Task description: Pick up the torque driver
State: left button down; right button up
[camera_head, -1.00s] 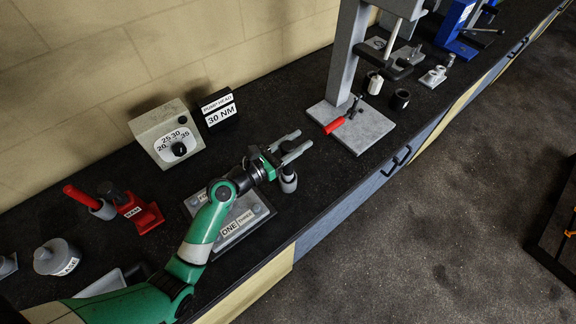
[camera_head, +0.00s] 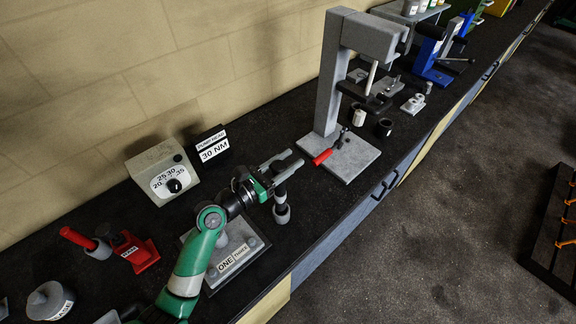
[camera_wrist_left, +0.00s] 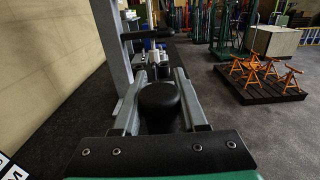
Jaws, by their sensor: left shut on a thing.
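My left gripper (camera_head: 296,158) is shut on the torque driver (camera_head: 281,205), which has a dark upper part and a grey lower part. The torque driver hangs upright below the fingers, in front of the label plate. I cannot tell whether its lower end touches the bench. In the left wrist view its black rounded top (camera_wrist_left: 160,97) sits between the two grey fingers of my left gripper (camera_wrist_left: 160,76). My right gripper is not in view.
A grey press (camera_head: 330,90) with a base plate stands ahead to the right, a red-handled tool (camera_head: 327,155) on it. A dial box (camera_head: 163,172) and a 30 NM sign (camera_head: 212,149) stand by the wall. The plate marked ONE (camera_head: 236,262) lies below my arm.

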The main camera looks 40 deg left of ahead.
pick_arm(q)
notch_tip(320, 180, up, 6)
jog(key=f+p, duration=0.1)
jog(key=p, duration=0.1)
jog(key=s+a+p, duration=0.1)
jog(key=s+p, duration=0.7)
jog(key=s, duration=1)
jog(key=shift+a+r+p, duration=0.2)
jog(key=shift+p, duration=0.15)
jog(key=shift+w, duration=0.1)
